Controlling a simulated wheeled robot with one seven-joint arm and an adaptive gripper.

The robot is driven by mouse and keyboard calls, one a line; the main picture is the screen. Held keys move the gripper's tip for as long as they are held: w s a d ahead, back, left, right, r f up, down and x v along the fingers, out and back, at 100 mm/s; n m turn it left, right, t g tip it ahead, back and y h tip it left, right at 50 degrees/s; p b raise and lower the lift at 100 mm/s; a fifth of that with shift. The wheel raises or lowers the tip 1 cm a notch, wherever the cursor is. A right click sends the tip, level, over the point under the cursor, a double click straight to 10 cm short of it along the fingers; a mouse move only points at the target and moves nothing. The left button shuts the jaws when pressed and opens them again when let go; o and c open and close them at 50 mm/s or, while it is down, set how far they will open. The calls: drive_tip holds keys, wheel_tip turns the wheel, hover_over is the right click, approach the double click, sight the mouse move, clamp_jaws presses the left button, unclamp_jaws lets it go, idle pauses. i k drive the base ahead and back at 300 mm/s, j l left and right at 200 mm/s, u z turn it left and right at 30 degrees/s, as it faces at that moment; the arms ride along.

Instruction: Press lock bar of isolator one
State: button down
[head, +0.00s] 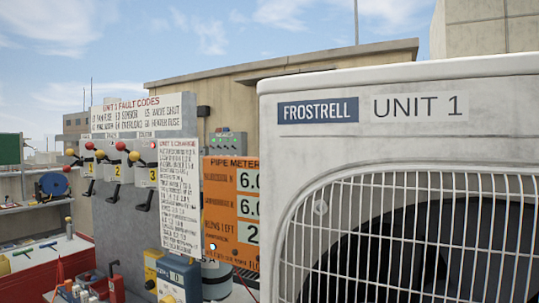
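Three grey isolator boxes sit in a row on a grey panel (125,226) at the left. The leftmost box, isolator one (87,168), looks small and far off, and its number is hard to read. Red and yellow ball-ended levers show around its top. A black handle (90,187) hangs at its lower edge; I cannot tell whether this is the lock bar. The box marked 2 (114,172) and the box marked 3 (147,176) stand to its right with similar black handles. My gripper is not in view.
The large white Frostrell Unit 1 condenser (400,78) with its wire fan guard fills the right side. An orange pipe meter board (220,200) and a white text sheet (180,195) stand between it and the isolators. A red bench with tools (75,265) is lower left.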

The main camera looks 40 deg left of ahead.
sight(70, 153)
drive_tip(key=u, duration=2.35)
drive_tip(key=i+j, duration=0.4)
drive_tip(key=i, duration=0.15)
drive_tip(key=i+j, duration=0.85)
drive_tip(key=i, duration=0.2)
drive_tip(key=i+j, duration=0.4)
drive_tip(key=i, duration=0.15)
drive_tip(key=i+j+u, duration=0.1)
drive_tip(key=i+j, duration=0.3)
drive_tip(key=i, duration=0.15)
drive_tip(key=i+j, duration=0.4)
drive_tip(key=i, duration=0.15)
